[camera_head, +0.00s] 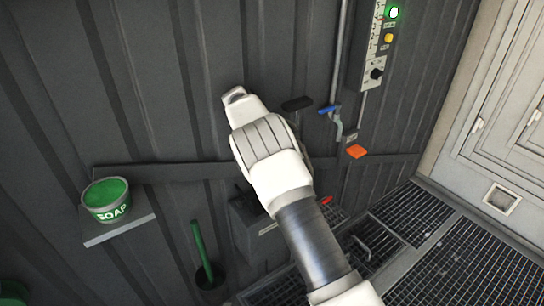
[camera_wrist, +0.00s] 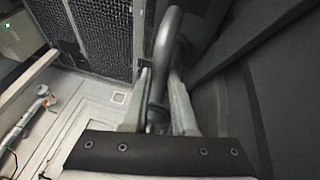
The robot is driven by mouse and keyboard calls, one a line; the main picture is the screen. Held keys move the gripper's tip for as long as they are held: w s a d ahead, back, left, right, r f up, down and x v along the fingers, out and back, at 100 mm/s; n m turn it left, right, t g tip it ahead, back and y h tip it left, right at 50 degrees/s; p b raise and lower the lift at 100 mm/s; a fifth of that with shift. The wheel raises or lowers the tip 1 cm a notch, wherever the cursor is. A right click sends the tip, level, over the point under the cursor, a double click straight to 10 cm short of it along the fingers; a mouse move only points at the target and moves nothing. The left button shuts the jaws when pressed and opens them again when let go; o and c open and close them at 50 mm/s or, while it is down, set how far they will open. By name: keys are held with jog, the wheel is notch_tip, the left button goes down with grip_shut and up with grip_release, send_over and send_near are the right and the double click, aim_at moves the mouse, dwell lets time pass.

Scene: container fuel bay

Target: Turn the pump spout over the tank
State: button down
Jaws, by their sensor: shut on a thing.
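In the wrist view, my gripper (camera_wrist: 160,98) has its two pale fingers closed on a grey, curved metal pipe, the pump spout (camera_wrist: 168,42). The spout bends over at its top and passes down between the fingers. In the head view, my white and grey arm fills the middle and hides the spout and the fingers. A dark grey box (camera_head: 252,232), perhaps the tank, stands low against the wall, partly behind my arm. I cannot tell whether the spout is over it.
A green soap tub (camera_head: 107,212) stands on a small shelf at left. A blue-handled tap (camera_head: 329,110), an orange item (camera_head: 357,152) and a control panel (camera_head: 378,45) with a lit green lamp are to the right. Floor grating (camera_head: 455,265) lies at lower right.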

jog(key=c, duration=0.7)
grip_release()
jog(key=p+v, duration=0.1)
jog(key=v, duration=1.1)
jog(key=shift+p, duration=0.35)
